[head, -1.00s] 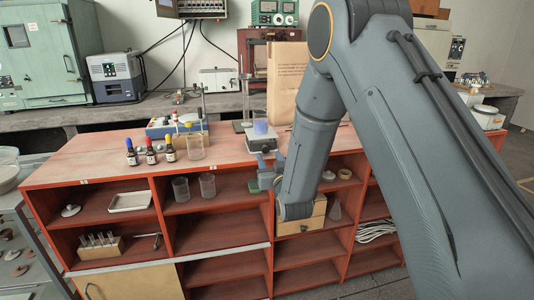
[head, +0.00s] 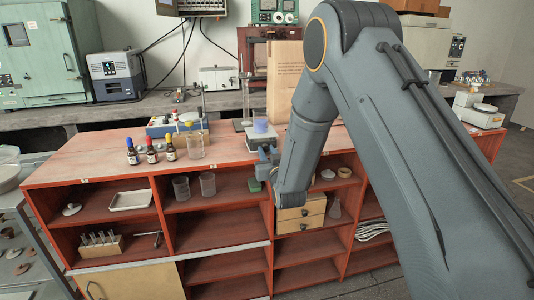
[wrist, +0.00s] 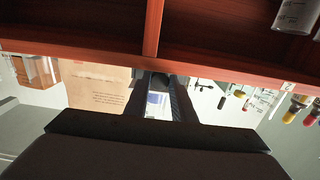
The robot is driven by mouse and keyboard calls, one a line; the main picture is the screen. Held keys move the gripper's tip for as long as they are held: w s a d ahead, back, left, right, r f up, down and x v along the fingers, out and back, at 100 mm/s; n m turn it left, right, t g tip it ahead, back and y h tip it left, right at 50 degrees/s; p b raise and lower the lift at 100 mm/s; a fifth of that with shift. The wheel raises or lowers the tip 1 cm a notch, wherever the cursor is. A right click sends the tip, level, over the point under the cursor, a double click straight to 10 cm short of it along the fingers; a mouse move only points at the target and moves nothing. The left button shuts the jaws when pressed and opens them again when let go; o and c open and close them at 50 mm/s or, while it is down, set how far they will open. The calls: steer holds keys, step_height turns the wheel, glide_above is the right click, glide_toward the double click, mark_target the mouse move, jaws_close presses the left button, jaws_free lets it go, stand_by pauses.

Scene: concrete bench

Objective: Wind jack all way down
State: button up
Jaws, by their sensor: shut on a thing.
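The lab jack (head: 262,138) stands at the front edge of the red bench top, with a beaker of blue-violet liquid (head: 260,126) on its plate. My gripper (head: 267,154) is at the front of the jack, just over the bench edge. In the wrist view, which is upside down, my gripper (wrist: 162,88) is shut on the jack's dark knob (wrist: 163,80). The beaker (wrist: 158,103) shows faintly between the fingers. The fingers hide most of the knob, and the jack's exact height is hard to tell.
A brown paper bag (head: 285,82) stands close behind the jack to the right. The shelf unit's open compartments (head: 220,224) lie below the gripper.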

steer(key=shift+n+b, duration=0.4)
steer(key=shift+n, duration=1.2)
steer(key=o, duration=1.1)
steer(key=shift+c, duration=0.2)
steer(key=shift+s, duration=0.1)
steer(key=v, duration=0.7)
steer(key=shift+s+b, duration=0.35)
steer(key=shift+b, duration=0.1)
